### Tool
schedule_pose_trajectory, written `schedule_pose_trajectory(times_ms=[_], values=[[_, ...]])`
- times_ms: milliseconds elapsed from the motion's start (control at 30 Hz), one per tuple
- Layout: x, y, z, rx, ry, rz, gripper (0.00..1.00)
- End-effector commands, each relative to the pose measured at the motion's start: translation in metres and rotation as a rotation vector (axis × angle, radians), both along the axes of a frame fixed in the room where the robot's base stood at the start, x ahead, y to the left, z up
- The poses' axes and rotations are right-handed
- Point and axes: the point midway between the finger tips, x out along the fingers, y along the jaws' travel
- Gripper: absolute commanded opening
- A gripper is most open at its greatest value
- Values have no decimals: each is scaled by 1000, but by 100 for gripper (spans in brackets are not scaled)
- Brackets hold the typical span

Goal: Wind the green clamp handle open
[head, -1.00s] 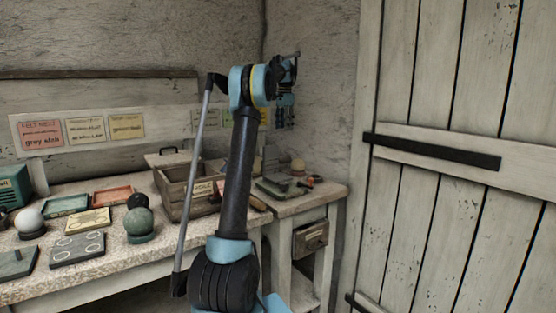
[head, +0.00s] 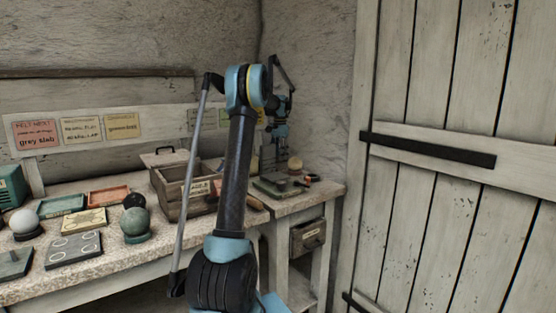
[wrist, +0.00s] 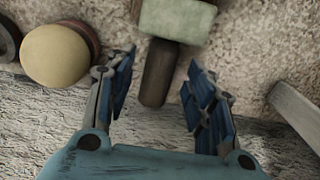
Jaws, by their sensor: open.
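My gripper (wrist: 155,66) is open in the wrist view, with its blue fingers spread. A pale green block (wrist: 178,18) with a dark brown, rounded handle (wrist: 158,74) lies at the top; the handle reaches down between the fingers, with a gap on both sides. I cannot tell for certain that this is the clamp. In the head view my gripper (head: 279,136) hangs over the right end of the bench, partly behind my arm. A green flat piece (head: 272,188) lies below it, and a small orange-tipped item (head: 309,179) lies to its right.
A cream round piece (wrist: 55,55) sits left of the fingers in the wrist view. In the head view, a wooden box (head: 172,190) stands left of my arm, with a green sphere (head: 136,221) and trays further left. A plank door (head: 450,210) is at the right.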

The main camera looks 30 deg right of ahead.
Motion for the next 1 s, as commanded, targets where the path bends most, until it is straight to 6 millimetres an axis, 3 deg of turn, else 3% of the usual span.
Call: schedule_pose_trajectory(times_ms=[200,500,567,700,1000], values=[[0,0,-15,0,0,0,49],[0,0,-17,0,0,0,49],[0,0,-17,0,0,0,38],[0,0,-17,0,0,0,6],[0,-1,-16,0,-17,0,4]])
